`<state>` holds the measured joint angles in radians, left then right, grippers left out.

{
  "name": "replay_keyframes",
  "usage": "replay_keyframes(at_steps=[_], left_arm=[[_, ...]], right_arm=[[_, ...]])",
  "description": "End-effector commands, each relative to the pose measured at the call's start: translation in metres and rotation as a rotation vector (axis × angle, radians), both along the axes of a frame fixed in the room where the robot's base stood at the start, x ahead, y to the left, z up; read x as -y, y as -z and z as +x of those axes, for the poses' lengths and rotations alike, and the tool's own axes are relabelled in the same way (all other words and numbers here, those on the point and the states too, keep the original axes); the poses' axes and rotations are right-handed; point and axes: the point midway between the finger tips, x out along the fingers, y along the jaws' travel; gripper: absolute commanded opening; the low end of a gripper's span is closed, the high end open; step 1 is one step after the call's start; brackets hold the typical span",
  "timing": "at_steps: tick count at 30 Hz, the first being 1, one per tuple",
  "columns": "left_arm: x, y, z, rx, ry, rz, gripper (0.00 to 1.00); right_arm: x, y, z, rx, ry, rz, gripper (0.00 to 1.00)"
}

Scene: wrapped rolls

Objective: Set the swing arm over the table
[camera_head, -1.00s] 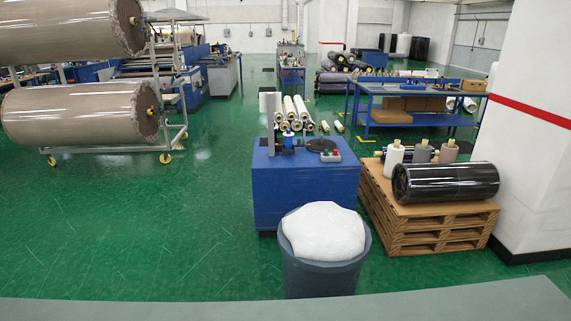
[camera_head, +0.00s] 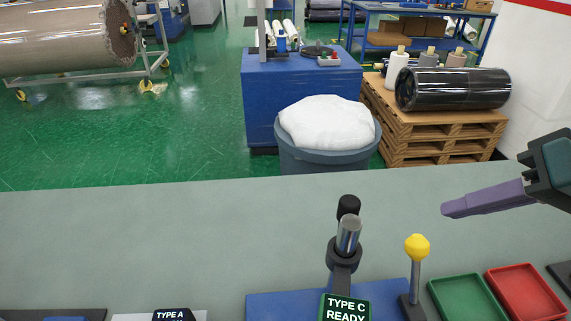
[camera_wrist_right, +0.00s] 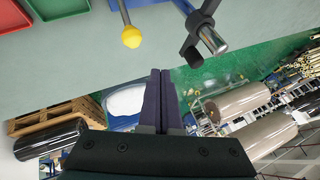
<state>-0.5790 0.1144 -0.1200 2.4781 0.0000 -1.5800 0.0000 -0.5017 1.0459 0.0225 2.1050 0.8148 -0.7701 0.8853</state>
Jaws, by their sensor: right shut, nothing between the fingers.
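A dark swing arm (camera_head: 343,262) with a bright metal cylinder and a black knob stands on a blue base (camera_head: 275,306) at the front of the grey-green table (camera_head: 150,235). A yellow-knobbed lever (camera_head: 416,250) stands upright just right of it. In the right wrist view the swing arm (camera_wrist_right: 205,38) and yellow knob (camera_wrist_right: 131,37) show upper middle. My right gripper (camera_head: 446,210), with purple fingers, is shut and empty, right of the lever and apart from it. Its closed fingers also show in the wrist view (camera_wrist_right: 160,75). My left gripper is out of view.
A sign (camera_head: 345,309) reads TYPE C READY; another (camera_head: 175,315) reads TYPE A. Green (camera_head: 468,299) and red (camera_head: 525,291) trays lie right of the lever. A filled bin (camera_head: 328,150) stands beyond the far edge.

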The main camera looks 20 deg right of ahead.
Motion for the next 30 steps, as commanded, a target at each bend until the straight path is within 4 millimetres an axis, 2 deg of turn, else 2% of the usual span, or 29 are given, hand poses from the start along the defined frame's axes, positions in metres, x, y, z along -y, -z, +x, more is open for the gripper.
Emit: replay_keyframes(at_steps=[1,7,11,23,30], left_arm=[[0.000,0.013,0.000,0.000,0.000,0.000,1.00],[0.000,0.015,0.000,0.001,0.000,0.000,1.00],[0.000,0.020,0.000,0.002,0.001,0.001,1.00],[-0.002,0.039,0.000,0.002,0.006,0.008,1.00],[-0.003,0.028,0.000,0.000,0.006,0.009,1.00]], right_arm=[[0.004,0.009,0.004,0.004,0.014,0.009,0.00],[0.005,0.011,0.012,0.012,0.037,0.030,0.00],[0.002,0.022,0.020,0.012,0.036,0.032,0.00],[-0.016,0.085,0.064,0.011,0.034,0.030,0.00],[-0.043,0.084,0.080,0.010,0.031,0.029,0.00]])
